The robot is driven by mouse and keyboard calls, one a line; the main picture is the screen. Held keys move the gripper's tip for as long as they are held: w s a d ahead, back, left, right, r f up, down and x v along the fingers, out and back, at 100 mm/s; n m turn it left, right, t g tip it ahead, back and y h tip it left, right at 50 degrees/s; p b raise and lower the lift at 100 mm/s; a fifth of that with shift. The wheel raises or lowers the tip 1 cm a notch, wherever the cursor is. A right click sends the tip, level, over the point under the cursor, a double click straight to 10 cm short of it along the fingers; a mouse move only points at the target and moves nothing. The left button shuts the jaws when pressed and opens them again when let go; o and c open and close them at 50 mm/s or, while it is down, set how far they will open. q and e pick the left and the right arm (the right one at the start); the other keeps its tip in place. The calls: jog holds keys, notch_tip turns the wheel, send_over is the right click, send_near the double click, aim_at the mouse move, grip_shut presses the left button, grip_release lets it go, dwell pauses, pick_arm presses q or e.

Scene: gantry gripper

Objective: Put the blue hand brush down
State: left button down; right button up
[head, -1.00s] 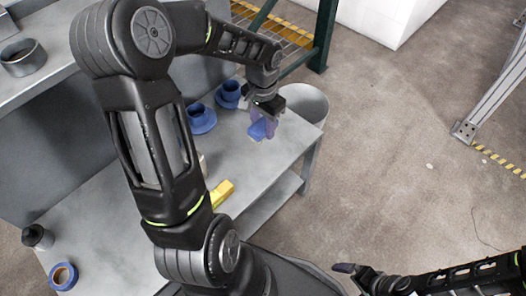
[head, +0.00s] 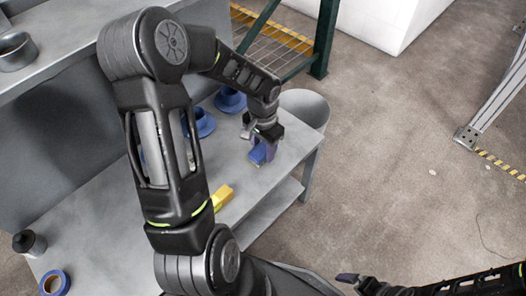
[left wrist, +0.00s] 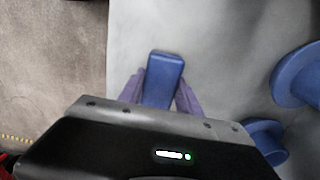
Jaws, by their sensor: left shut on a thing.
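The blue hand brush (head: 258,155) is at the right end of the grey bench (head: 215,165), below my left gripper (head: 262,150). In the left wrist view the blue block of the brush (left wrist: 164,80) sits between the two purple fingers of my left gripper (left wrist: 162,92), which are shut on it. I cannot tell whether the brush touches the bench top. My right gripper (head: 360,282) is at the bottom edge of the head view, away from the bench, and its opening is unclear.
Blue flanged parts (head: 199,123) stand on the bench behind the brush. A yellow object (head: 223,197) lies nearer. A grey bin (head: 305,107) stands past the bench's end. A dark jar (head: 29,242) and a blue ring (head: 54,283) are at left. The nearby bench top is bare.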

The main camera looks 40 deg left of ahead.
aim_at(263, 148)
pick_arm(q)
jog(key=shift+f, duration=0.3)
jog(key=shift+f, duration=0.15)
jog(key=c, duration=0.8)
grip_release()
jog(key=shift+c, duration=0.2)
jog(key=shift+r, duration=0.35)
notch_tip(263, 148, up, 12)
jog(key=p, duration=0.3)
jog(key=shift+f+p, duration=0.15)
jog(key=shift+p, duration=0.2)
